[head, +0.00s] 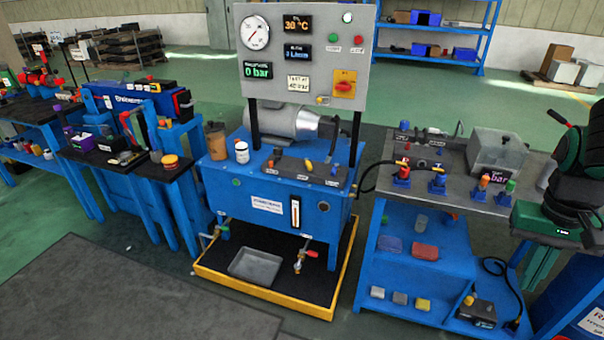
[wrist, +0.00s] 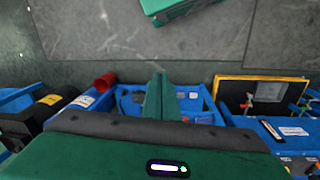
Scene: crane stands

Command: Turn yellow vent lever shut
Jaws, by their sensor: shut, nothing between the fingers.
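A small yellow lever (head: 308,166) stands on a dark valve block (head: 295,172) on top of the blue power unit (head: 262,190) in the head view. Its label is too small to read, so I cannot be sure it is the vent lever, nor tell its exact angle. My gripper (head: 541,262) is at the far right in the head view, beside the right bench and well apart from the lever. In the wrist view its green fingers (wrist: 161,97) are together, with nothing between them. The lever cannot be made out in the wrist view.
A gauge panel (head: 303,55) with a red rotary switch rises behind the block. The right bench (head: 437,185) carries coloured fittings and a clear box (head: 497,150); a black hose runs toward the unit. A yellow-edged tray (head: 262,301) lies underneath. The front floor is clear.

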